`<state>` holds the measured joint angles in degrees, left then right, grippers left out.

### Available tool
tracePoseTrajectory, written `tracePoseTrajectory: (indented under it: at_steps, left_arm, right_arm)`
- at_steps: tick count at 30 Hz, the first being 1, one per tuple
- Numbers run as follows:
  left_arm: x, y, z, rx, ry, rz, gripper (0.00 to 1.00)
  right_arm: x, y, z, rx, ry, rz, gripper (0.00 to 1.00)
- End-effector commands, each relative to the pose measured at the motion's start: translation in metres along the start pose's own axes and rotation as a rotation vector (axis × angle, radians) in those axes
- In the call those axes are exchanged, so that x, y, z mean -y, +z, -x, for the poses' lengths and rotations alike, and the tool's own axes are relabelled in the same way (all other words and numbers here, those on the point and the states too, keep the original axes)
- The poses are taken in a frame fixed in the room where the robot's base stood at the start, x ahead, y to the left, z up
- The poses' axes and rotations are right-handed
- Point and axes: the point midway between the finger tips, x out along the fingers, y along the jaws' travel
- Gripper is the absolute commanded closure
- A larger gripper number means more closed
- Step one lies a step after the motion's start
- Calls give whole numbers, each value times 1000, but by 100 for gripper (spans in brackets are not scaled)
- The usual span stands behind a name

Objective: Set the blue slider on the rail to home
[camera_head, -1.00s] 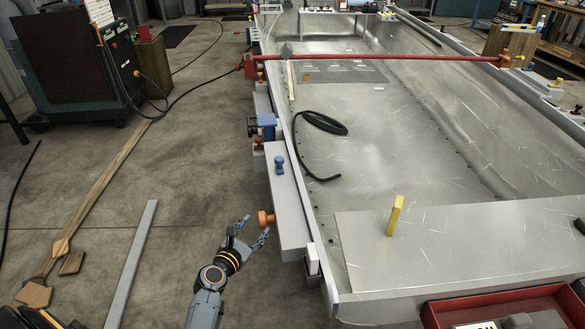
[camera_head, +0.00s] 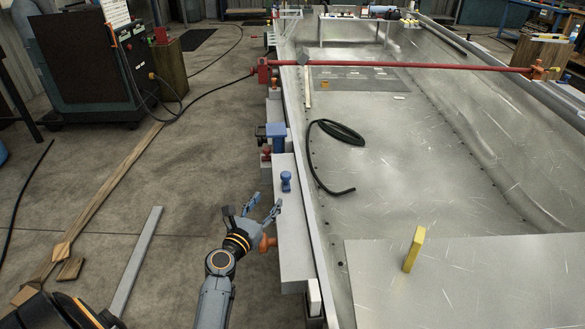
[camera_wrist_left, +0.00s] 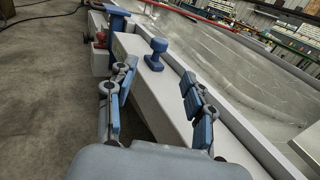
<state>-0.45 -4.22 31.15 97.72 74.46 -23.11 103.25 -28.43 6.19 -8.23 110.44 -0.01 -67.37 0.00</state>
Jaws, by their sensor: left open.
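The blue slider (camera_head: 286,181) is a small knob standing upright on top of the pale grey rail (camera_head: 292,240) along the hull's left edge. It also shows in the left wrist view (camera_wrist_left: 157,52), ahead of the fingers and between their lines. My left gripper (camera_head: 266,203) is open and empty, just short of the slider and to its left in the head view. The fingers (camera_wrist_left: 158,72) look apart from the slider. No home mark can be made out. My right gripper is not in view.
An orange knob (camera_head: 267,243) sticks out of the rail's left side, close beside my left gripper. A blue block (camera_head: 277,136) stands past the rail's far end. A yellow block (camera_head: 414,249) and a black hose (camera_head: 338,132) lie inside the hull.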

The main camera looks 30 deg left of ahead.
Motion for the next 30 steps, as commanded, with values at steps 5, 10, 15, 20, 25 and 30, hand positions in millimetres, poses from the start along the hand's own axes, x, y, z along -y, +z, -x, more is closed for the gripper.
tracePoseTrajectory:
  at_steps: [5,10,15,20,25,30]
  left_arm:
    - [-1,1,-10,3,1,-1,47]
    - [-1,0,-39,3,0,-1,47]
    - [0,-1,-77,3,-1,-1,47]
    - [-1,-1,-108,2,0,0,47]
    - [0,-2,-128,0,0,-1,47]
    - [0,-1,-137,0,1,-2,47]
  right_arm:
    - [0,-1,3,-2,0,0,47]
    - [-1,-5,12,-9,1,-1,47]
    - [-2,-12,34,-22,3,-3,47]
    - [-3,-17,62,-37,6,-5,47]
    - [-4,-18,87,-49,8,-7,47]
    - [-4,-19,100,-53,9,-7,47]
